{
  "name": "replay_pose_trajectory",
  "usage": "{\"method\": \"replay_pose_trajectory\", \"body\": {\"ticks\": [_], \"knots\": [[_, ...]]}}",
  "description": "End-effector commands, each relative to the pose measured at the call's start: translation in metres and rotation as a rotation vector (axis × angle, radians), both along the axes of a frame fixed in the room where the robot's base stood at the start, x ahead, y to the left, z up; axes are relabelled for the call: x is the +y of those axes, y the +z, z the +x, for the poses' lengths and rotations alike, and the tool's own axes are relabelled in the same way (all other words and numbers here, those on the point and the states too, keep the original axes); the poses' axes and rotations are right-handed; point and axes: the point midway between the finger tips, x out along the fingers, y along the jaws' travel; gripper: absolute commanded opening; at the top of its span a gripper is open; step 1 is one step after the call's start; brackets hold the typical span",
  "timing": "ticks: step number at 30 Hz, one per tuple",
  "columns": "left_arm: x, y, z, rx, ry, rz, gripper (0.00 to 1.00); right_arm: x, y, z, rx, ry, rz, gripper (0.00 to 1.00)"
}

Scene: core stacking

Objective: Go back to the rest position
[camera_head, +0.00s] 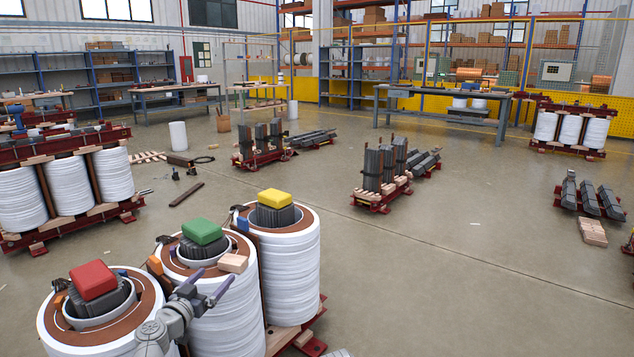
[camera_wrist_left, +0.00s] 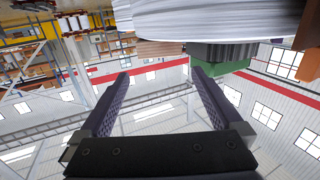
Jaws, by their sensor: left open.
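My left gripper (camera_head: 216,274) is open with nothing between its fingers, in front of the middle white coil (camera_head: 215,318). In the left wrist view my left gripper (camera_wrist_left: 160,74) also shows its two fingers spread apart. Three core columns stand in a row, each inside a white coil. A red block (camera_head: 92,280) sits on the left core, a green block (camera_head: 202,231) on the middle one and a yellow block (camera_head: 275,198) on the right one. The green block (camera_wrist_left: 237,64) appears upside down beyond the fingers in the wrist view. My right gripper is not in view.
A pale wooden block (camera_head: 233,263) lies on the middle coil's rim, close to my left fingers. Another coil assembly (camera_head: 74,187) stands at left. Core stacks (camera_head: 372,170) on red bases stand further back. The floor at right front (camera_head: 450,290) is clear.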

Motion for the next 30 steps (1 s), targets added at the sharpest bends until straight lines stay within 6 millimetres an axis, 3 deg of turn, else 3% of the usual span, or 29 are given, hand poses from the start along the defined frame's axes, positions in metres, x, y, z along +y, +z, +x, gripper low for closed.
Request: {"method": "replay_pose_trajectory", "body": {"ticks": [7, 9, 30], "knots": [[0.009, 0.002, -0.034, 0.000, 0.002, 0.000, 1.00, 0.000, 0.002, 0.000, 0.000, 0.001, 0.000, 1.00], [0.006, 0.001, -0.016, 0.000, -0.002, 0.000, 1.00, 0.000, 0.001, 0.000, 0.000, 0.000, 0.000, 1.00], [-0.024, -0.008, 0.092, 0.000, -0.001, 0.001, 1.00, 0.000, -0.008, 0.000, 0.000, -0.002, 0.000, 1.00]]}}
